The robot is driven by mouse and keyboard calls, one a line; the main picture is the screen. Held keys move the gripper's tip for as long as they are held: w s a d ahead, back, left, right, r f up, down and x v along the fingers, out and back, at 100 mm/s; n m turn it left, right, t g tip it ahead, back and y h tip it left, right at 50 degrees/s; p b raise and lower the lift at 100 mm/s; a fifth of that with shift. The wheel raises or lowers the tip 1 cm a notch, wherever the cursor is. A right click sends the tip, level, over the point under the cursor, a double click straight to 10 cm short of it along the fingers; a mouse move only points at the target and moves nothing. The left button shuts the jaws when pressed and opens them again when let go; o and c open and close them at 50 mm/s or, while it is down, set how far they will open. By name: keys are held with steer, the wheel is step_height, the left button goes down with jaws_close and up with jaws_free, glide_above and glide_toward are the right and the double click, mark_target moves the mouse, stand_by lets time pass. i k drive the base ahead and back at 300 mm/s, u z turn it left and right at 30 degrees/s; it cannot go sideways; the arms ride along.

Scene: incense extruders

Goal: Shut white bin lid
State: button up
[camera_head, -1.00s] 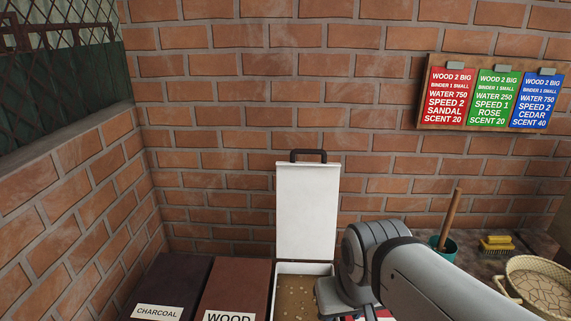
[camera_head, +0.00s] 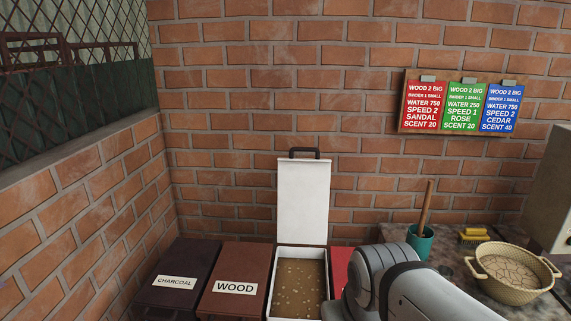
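The white bin (camera_head: 270,300) stands with its lid (camera_head: 303,205) raised upright against the brick wall. A dark handle (camera_head: 304,151) sits on the lid's top edge. The bin holds a brown material with pale flecks. My grey arm comes in from the lower right, and its bulky joint is just right of the bin's front. My gripper is out of view, so its state does not show.
Left of the bin are a closed brown WOOD bin (camera_head: 245,262) and a dark CHARCOAL bin (camera_head: 188,257). A red bin (camera_head: 342,262) is partly behind my arm. A teal pot (camera_head: 420,244), yellow brush (camera_head: 473,235) and woven basket (camera_head: 515,293) stand at right.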

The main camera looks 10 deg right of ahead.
mark_target(303, 184)
steer(key=z, duration=0.2)
steer(key=i, duration=0.75)
steer(key=z, duration=1.1)
steer(key=k, duration=0.9)
steer(key=u, duration=0.9)
steer(key=i, duration=0.7)
steer(key=z, duration=0.05)
